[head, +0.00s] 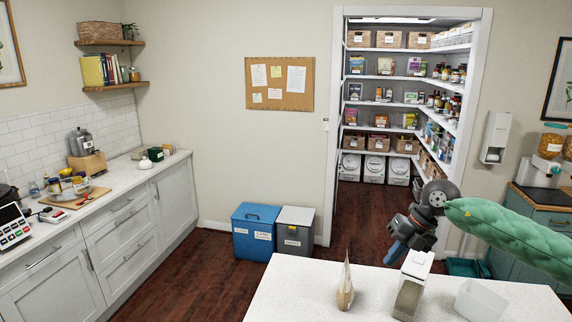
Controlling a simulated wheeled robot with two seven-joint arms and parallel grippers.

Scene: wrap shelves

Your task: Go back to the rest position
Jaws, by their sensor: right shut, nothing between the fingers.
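My right gripper (391,259) hangs from the green-sleeved arm that comes in from the right. It is shut and empty, pointing down and to the left. In the picture it is just above and left of a clear container with a white lid (416,264) on the white counter (310,284). I cannot tell how far behind or above the container the fingers are. My left gripper is not in view.
A brown paper bag (345,290) and a translucent open tub (482,302) stand on the near counter beside the container. Blue (254,233) and grey (294,236) bins stand behind it. The pantry doorway is open, with bare floor before the left cabinets.

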